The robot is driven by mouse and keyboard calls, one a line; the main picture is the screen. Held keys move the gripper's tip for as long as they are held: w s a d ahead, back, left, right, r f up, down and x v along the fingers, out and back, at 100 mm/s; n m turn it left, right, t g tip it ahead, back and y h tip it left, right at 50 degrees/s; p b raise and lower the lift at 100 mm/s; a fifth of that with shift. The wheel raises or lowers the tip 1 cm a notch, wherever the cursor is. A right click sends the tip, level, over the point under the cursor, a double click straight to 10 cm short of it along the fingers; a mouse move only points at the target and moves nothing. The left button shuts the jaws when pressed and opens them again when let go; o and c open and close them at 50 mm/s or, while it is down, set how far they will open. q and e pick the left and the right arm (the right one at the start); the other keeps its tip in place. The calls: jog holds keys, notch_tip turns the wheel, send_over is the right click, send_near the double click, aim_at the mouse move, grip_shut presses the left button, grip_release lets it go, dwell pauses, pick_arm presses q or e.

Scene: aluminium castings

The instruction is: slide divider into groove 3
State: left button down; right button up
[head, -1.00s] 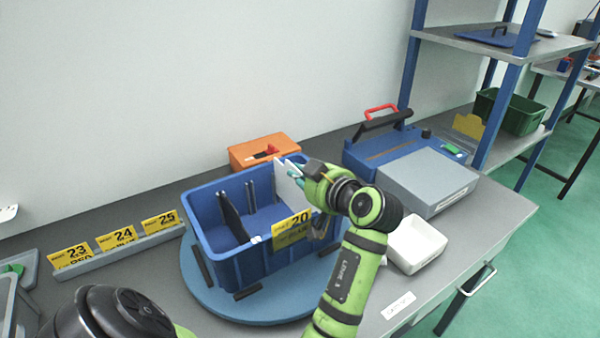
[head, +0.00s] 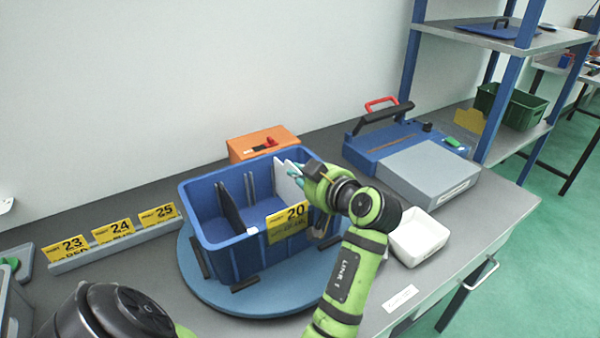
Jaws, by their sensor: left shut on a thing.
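A blue bin (head: 215,262) stands on a round blue turntable (head: 262,305), with a yellow "20" label (head: 288,222) on its front. Pairs of thin upright rails (head: 249,190) line its inner far wall. A dark divider (head: 231,207) stands upright inside, left of the middle. My left gripper (head: 300,172) is shut on a white divider (head: 284,184), at the bin's right part. The white divider is upright and its lower part is inside the bin. Its bottom edge and its groove are hidden, so I cannot tell how it sits. My right gripper is not in view.
An orange case (head: 262,141) stands close behind the bin. A blue and grey machine (head: 420,172) and a white tray (head: 418,240) are to the right. A rack with yellow labels 23, 24, 25 (head: 110,245) lies to the left.

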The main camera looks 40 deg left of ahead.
pick_arm(q)
jog(key=shift+f, duration=0.25)
jog(key=c, duration=1.3)
grip_release()
jog(key=shift+s, duration=0.1)
jog(key=shift+f, duration=0.1)
